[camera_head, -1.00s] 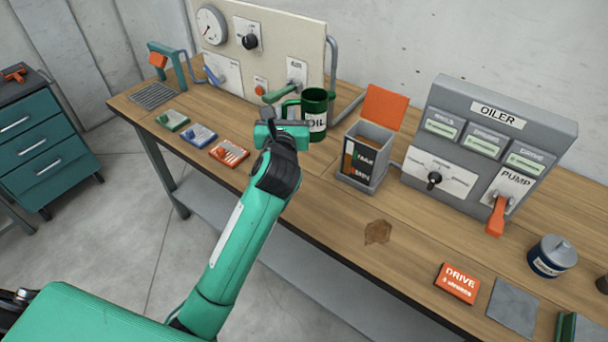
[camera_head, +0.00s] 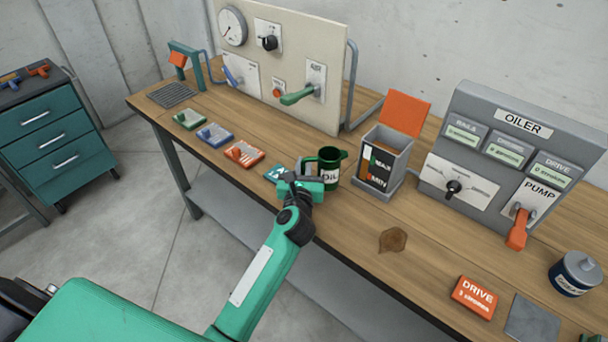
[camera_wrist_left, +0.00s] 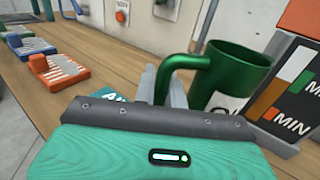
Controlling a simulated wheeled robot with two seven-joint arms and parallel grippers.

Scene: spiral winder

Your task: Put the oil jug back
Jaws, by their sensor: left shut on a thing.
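The oil jug (camera_head: 331,164) is dark green with a white OIL label and an open top. It is upright at the middle of the bench, just left of the grey bin. My left gripper (camera_head: 305,180) is shut on its handle, which faces left. In the left wrist view the fingers (camera_wrist_left: 165,85) meet the lower end of the handle, and the jug (camera_wrist_left: 232,78) stands right of them. The gripper body hides the jug's lower part there, and I cannot tell whether its base touches the bench. My right gripper is not in view.
A teal card (camera_head: 274,172) lies beside the gripper, with an orange card (camera_head: 244,154) further left. The grey bin (camera_head: 396,165) with a raised orange lid is close on the right. Behind stands a panel with a green lever (camera_head: 297,95). A brown stain (camera_head: 393,240) marks clear bench.

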